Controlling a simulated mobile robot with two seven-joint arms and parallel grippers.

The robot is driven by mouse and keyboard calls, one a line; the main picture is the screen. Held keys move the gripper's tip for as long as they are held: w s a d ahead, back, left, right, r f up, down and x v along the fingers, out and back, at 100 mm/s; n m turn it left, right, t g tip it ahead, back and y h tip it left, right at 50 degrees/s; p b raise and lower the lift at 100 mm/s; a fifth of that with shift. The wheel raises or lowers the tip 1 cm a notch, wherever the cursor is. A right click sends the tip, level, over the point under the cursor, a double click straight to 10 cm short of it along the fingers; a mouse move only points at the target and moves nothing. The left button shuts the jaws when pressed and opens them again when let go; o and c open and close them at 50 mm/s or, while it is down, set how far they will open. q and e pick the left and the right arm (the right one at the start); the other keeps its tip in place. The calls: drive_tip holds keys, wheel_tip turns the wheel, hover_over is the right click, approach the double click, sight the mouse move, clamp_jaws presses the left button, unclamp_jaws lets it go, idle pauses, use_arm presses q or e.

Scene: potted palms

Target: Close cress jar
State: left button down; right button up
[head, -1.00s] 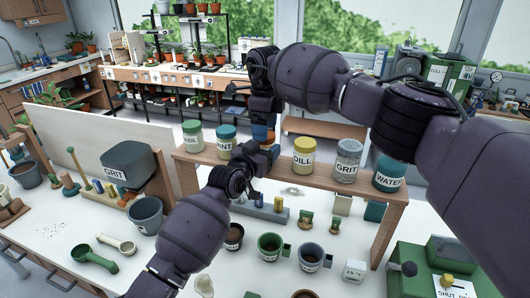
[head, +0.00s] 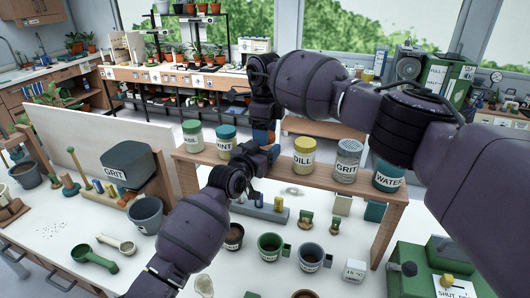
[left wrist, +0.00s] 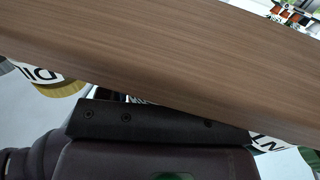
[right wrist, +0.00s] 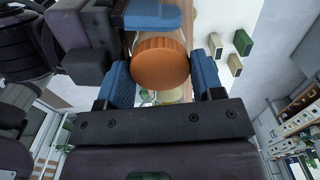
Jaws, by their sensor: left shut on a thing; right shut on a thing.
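The orange lid (right wrist: 160,63) of the cress jar sits between the blue finger pads of my right gripper (right wrist: 165,80) in the right wrist view. In the head view my right gripper (head: 264,128) points down over the shelf between the mint and dill jars, with a bit of orange showing. My left gripper (head: 266,150) reaches the same spot from the front, just below the right one, and is shut. One of its blue fingers also shows in the right wrist view. The jar body and its label are hidden by the grippers, so I cannot tell how the lid is seated.
On the wooden shelf (head: 330,182) stand a mint jar (head: 226,141) to the left and a dill jar (head: 304,156), a grit jar (head: 347,161) and a water jar (head: 389,174) to the right. Pots and mugs stand on the bench in front. The shelf fills much of the left wrist view.

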drive_tip(key=o, duration=1.1)
drive_tip(key=shift+a+r, duration=0.1)
wheel_tip(320, 180, up, 12)
use_arm(q)
drive_tip(key=shift+c, duration=1)
unclamp_jaws()
use_arm(e)
drive_tip(key=shift+d, duration=0.2)
use_arm(q)
drive_tip(key=b+v, duration=0.1)
drive_tip(key=v, duration=1)
use_arm(e)
drive_tip(key=shift+f, duration=0.55)
